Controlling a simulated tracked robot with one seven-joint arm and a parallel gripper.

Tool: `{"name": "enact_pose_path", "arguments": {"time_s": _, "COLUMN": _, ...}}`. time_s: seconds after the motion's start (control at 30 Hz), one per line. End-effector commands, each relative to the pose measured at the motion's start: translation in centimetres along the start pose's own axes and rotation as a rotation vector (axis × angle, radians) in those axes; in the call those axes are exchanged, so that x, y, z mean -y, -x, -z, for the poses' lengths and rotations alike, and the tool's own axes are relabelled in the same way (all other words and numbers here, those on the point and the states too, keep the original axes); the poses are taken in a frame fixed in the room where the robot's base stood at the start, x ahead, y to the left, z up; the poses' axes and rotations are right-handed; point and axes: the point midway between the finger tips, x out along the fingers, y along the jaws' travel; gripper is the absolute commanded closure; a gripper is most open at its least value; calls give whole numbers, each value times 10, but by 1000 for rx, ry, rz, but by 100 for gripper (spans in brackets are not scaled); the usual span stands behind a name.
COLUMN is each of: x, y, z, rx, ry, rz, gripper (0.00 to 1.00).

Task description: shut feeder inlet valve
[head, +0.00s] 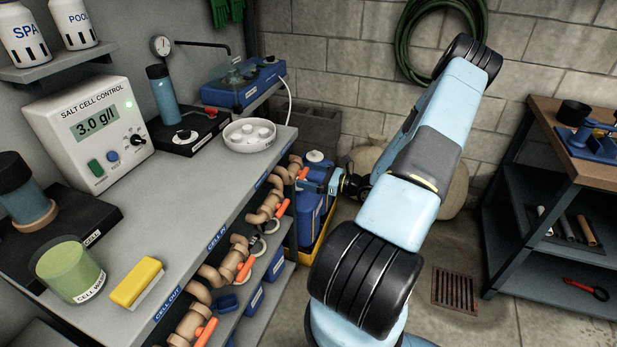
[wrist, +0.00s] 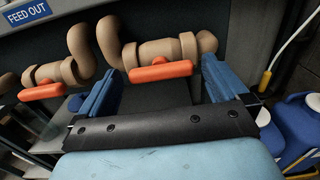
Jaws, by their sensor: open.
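In the wrist view, a tan pipe valve (wrist: 160,50) with an orange lever handle (wrist: 160,71) lies ahead of my gripper (wrist: 158,80). The handle lies along the pipe. My gripper is open, with one blue finger to the left of the handle and one to the right; I cannot tell whether they touch it. No label for this valve is readable. A second valve with an orange handle (wrist: 42,91) is at left, near the sign "FEED OUT" (wrist: 28,12). In the head view, my gripper (head: 314,184) is at the bench's far end, beside the farthest orange handle (head: 303,173).
More orange-handled valves run along the bench front under the labels "CELL IN" and "CELL OUT" (head: 167,305). Blue bins (head: 276,263) sit below. Blue jugs in a yellow tray (head: 322,243) stand beyond the bench end. A shelf unit (head: 520,215) is at right.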

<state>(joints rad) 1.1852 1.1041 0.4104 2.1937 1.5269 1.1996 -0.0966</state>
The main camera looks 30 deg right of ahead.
Motion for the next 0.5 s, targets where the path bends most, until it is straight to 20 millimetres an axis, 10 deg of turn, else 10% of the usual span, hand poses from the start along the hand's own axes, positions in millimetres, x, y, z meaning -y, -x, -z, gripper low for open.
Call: {"name": "enact_pose_path", "arguments": {"time_s": 0.5, "x": 0, "y": 0, "z": 0, "rx": 0, "ry": 0, "rz": 0, "gripper": 40}}
